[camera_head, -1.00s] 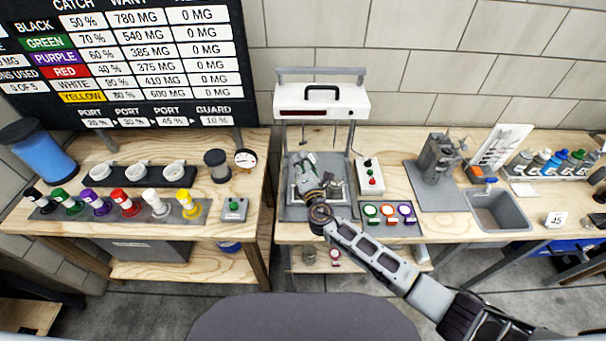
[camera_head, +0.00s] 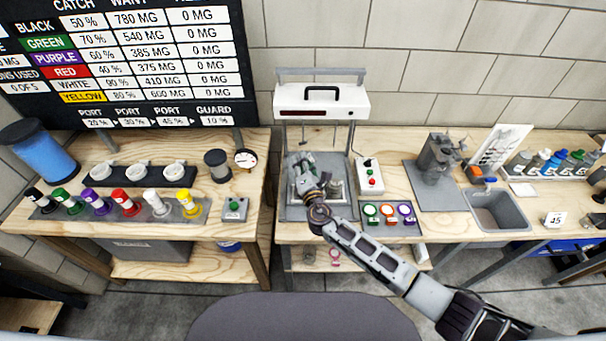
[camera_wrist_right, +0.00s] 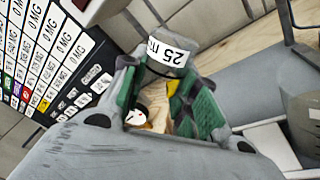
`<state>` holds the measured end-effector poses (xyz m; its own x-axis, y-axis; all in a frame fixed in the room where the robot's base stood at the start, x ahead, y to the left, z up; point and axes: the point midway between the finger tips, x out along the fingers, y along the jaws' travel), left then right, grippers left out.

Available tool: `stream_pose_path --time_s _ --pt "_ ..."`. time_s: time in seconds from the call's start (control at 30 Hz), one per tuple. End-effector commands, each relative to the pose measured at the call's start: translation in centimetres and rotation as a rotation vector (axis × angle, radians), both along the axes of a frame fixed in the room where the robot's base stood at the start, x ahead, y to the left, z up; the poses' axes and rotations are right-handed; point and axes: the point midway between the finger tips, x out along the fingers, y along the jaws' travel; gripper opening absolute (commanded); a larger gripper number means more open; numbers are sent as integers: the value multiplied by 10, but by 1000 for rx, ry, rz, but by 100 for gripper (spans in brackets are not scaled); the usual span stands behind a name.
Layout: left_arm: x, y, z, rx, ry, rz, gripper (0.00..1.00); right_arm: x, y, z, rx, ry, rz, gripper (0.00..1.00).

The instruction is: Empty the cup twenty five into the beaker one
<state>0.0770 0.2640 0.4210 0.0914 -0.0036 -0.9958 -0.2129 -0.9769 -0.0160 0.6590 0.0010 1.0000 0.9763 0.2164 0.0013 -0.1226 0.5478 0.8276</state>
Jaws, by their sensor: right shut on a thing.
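My right gripper (camera_head: 301,168) is over the grey tray under the white-topped frame in the head view. In the right wrist view my right gripper (camera_wrist_right: 168,88) is shut on a small grey cup (camera_wrist_right: 172,52) with a white "25" label. The label appears upside down in that picture. I cannot tell how far the cup is tilted, and its contents are hidden. A grey translucent vessel (camera_wrist_right: 303,122), perhaps the beaker, stands at the right of the wrist view, apart from the cup. It seems to show beside the gripper in the head view (camera_head: 336,189). My left gripper is not in view.
The white-topped frame (camera_head: 322,102) stands around the tray, with posts close to my gripper. A switch box (camera_head: 370,177) and coloured buttons (camera_head: 388,213) lie to the right. A sink (camera_head: 499,211) and bottles are farther right. The left bench (camera_head: 130,225) holds coloured containers.

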Motion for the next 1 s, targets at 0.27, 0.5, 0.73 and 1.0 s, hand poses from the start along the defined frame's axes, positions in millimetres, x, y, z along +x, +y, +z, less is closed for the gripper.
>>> stream_pose_path --time_s 0.27,0.5,0.73,1.0 --pt "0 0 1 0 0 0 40 0 1 0 -23 -5 0 7" --pt "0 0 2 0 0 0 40 0 1 0 -44 -10 0 7" --pt "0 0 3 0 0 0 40 0 2 0 -64 -14 0 7" --pt "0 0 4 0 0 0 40 0 2 0 -88 -19 0 7"
